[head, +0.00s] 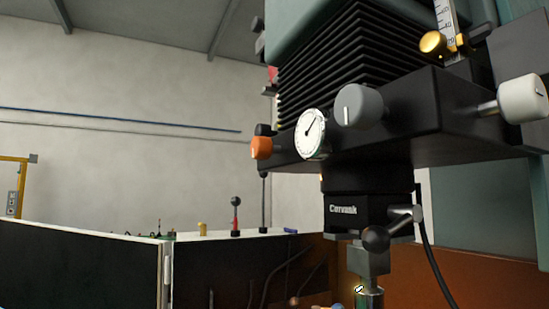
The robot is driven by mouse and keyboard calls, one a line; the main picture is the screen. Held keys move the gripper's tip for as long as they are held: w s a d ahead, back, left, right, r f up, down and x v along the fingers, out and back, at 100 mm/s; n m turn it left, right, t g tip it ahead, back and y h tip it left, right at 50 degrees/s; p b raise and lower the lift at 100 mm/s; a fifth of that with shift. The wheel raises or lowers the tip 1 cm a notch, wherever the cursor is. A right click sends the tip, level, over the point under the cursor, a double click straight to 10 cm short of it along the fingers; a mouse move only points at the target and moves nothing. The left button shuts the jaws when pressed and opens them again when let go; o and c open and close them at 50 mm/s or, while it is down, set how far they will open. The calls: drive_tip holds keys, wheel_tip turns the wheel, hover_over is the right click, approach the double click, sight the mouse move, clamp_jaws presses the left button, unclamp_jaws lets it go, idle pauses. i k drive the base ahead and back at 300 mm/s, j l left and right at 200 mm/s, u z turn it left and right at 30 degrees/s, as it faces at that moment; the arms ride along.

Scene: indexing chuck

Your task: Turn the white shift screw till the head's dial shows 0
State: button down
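The black head (430,115) of the machine hangs at the upper right. A round white dial (311,135) sits on its front left. The dial's dark needle points up and to the right; its numbers are too small to read. A white knob on a metal shaft (523,98), which looks like the white shift screw, sticks out at the head's right end. A grey knob (360,106) with a light line sits just right of the dial, and an orange knob (261,148) is at the left corner. My gripper is not in view.
A black block marked "Cervank" (348,211) with a ball-ended lever (376,238) hangs below the head. A brass knob (433,42) sits by a scale above. A black cable (430,250) hangs at right. Dark panels (85,265) stand at lower left.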

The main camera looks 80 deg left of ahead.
sight(524, 98)
drive_tip(key=u, duration=1.4)
drive_tip(key=k+l+u, duration=0.15)
drive_tip(key=k+l, duration=0.7)
